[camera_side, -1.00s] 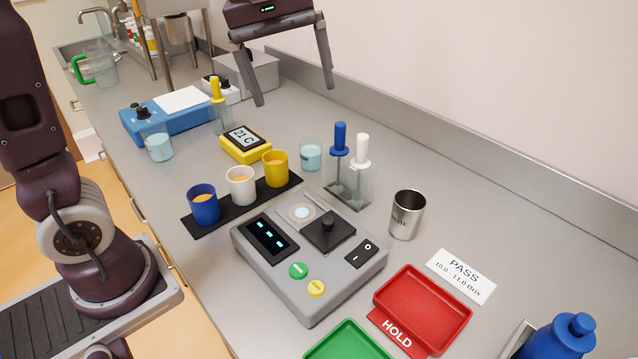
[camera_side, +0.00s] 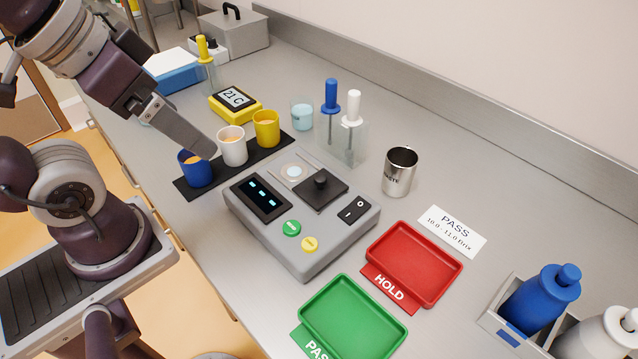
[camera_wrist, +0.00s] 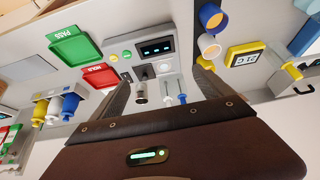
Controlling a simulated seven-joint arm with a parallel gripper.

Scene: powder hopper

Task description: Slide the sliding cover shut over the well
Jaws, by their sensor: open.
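The sliding cover (camera_side: 321,191) is a dark square plate with a black knob, on top of the grey device (camera_side: 305,262). It sits to the lower right of the well (camera_side: 293,172), a pale round spot lying uncovered between thin rails. The wrist view shows the device (camera_wrist: 168,48) beyond my fingers, with the cover (camera_wrist: 147,73) near its lower part. My gripper (camera_side: 208,152) is at the upper left in the side view, appearing beside the blue and white cups, away from the cover. In the wrist view my gripper (camera_wrist: 160,76) has its fingers spread wide and nothing between them.
Blue (camera_side: 196,172), white (camera_side: 232,150) and yellow (camera_side: 266,131) cups stand on a black strip behind the device. A steel cup (camera_side: 399,172) and tool stand (camera_side: 342,145) are to its right. Red (camera_side: 415,264) and green (camera_side: 352,318) trays lie in front.

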